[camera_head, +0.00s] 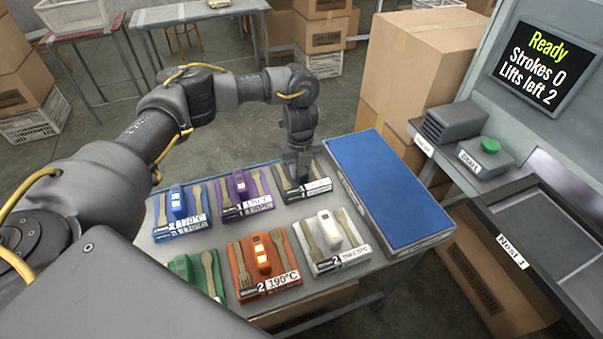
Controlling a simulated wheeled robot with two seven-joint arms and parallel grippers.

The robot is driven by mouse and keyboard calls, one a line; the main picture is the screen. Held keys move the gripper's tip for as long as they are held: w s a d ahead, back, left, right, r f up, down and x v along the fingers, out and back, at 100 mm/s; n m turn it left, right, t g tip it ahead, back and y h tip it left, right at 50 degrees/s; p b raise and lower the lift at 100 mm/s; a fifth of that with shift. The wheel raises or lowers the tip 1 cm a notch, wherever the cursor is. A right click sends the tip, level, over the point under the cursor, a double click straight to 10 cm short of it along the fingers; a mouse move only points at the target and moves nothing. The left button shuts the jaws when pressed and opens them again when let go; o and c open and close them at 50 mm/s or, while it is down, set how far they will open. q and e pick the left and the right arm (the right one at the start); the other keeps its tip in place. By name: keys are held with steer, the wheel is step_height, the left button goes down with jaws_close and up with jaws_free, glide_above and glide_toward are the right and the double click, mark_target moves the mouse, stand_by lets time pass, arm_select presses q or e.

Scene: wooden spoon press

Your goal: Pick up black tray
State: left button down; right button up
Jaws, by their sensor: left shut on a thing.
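The black tray (290,197) lies at the right end of the back row on the grey table. It carries a wooden utensil on its right side and a white label along its front edge. My left gripper (300,178) comes down from above and is shut on the tray's middle, where its fingers hide the part they hold. I cannot tell whether the tray is clear of the table. My right gripper is not in view.
Blue (182,225), purple (228,208), green (197,289), orange (248,285) and white (326,262) trays stand close around. A raised blue panel (385,185) is just right. Further right are the press nest (548,232), a green button (491,146) and a "Ready" screen (540,63).

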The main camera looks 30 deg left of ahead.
arm_select(q)
steer(key=shift+r, duration=0.6)
step_height(320, 180, up, 3)
steer(key=shift+s+d+f, duration=0.1)
steer(key=shift+s+d, duration=0.05)
steer(key=s+d+r, duration=0.7)
steer(key=s+r, duration=0.2)
steer(key=s, duration=0.2)
steer(key=shift+s+d, duration=0.2)
steer(key=shift+d, duration=0.05)
